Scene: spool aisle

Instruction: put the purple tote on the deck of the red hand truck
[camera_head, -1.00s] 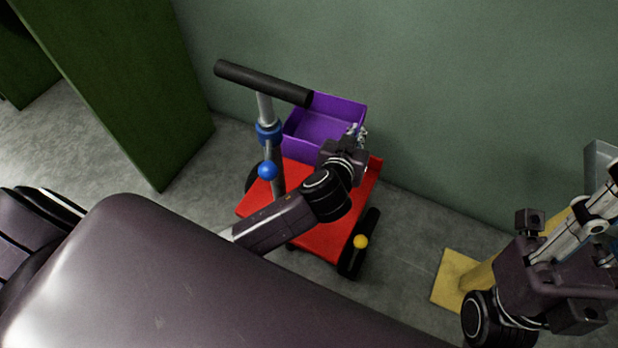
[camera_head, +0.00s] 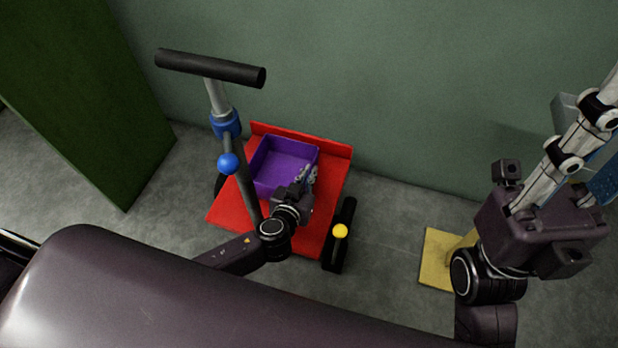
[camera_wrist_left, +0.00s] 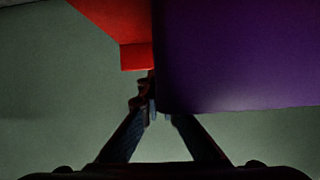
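The purple tote (camera_head: 262,167) is an open box within the outline of the red deck (camera_head: 233,208) of the hand truck, near its raised back lip. I cannot tell whether its bottom touches the deck. My left gripper (camera_head: 310,174) is at the tote's right wall. In the left wrist view the fingers (camera_wrist_left: 155,112) close in on the edge of the tote (camera_wrist_left: 240,60), with the red lip (camera_wrist_left: 138,55) beside it. My right gripper (camera_head: 600,100) is at the upper right, away from the tote, its fingertips unclear.
The hand truck's black handle (camera_head: 210,67) stands on a post with a blue collar (camera_head: 226,124) and blue knob (camera_head: 228,163), left of the tote. A black wheel (camera_head: 340,250) with a yellow hub is at right. A green panel (camera_head: 80,100) stands left; a yellow base (camera_head: 437,262) stands right.

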